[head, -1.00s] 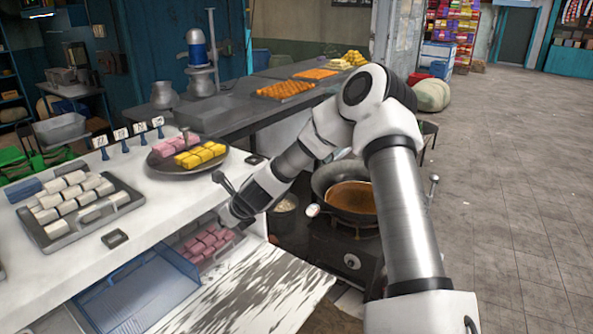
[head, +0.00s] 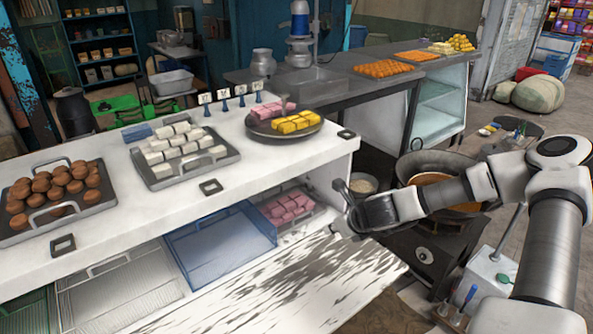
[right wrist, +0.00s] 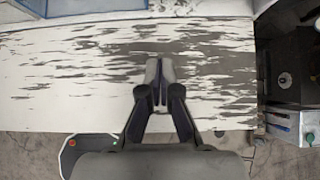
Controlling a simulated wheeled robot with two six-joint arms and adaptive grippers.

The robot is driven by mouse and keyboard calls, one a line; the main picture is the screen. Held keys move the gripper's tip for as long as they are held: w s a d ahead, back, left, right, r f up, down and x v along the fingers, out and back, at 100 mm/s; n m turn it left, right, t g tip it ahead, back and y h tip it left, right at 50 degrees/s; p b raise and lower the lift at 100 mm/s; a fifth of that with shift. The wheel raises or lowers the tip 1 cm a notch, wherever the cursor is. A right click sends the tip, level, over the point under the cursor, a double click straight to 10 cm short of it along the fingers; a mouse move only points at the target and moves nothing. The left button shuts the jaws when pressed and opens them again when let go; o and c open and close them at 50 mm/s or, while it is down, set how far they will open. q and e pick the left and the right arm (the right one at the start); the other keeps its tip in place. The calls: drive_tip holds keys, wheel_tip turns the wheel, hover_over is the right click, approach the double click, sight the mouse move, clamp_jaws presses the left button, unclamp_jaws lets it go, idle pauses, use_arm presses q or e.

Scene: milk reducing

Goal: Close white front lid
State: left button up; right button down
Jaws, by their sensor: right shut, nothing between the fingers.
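The white front lid (head: 290,285), streaked with worn dark patches, is folded down and open below the white counter (head: 110,215). My right gripper (head: 337,231) is near the lid's right end, by the counter's front right corner. The right wrist view shows the gripper (right wrist: 160,75) shut and empty over the lid's streaked face (right wrist: 60,90). I cannot tell whether it touches the lid. My left gripper is not in view.
Inside the counter are a blue tray (head: 215,250), pink blocks (head: 284,208) and wire racks (head: 120,290). Trays of brown balls (head: 55,208) and white blocks (head: 178,152) stand on top. A stove with a pan (head: 430,168) stands at the right.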

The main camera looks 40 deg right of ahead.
drive_tip(key=n+g+h+b, duration=0.25)
drive_tip(key=n+g, duration=0.35)
drive_tip(key=n, duration=0.6)
hover_over(329, 329)
drive_tip(key=s, duration=0.1)
drive_tip(key=shift+y, duration=0.45)
drive_tip(key=f, duration=1.8)
drive_tip(key=shift+a, duration=0.4)
drive_tip(key=s+a+f+n+g+y, duration=0.1)
drive_tip(key=s+a+f+n, duration=0.1)
drive_tip(key=s+a+n, duration=0.4)
drive_tip(key=s+a+f+n+g, duration=0.1)
drive_tip(key=s+a+n, duration=0.5)
drive_tip(key=n, duration=1)
drive_tip(key=shift+s+a+f+n+g+y+b, duration=0.35)
drive_tip(key=shift+s+f, duration=0.2)
drive_tip(key=shift+f, duration=0.25)
drive_tip(key=c, duration=1.2)
unclamp_jaws()
drive_tip(key=shift+w+d+n, duration=0.1)
drive_tip(key=shift+d+n, duration=0.05)
drive_tip(key=shift+n, duration=0.3)
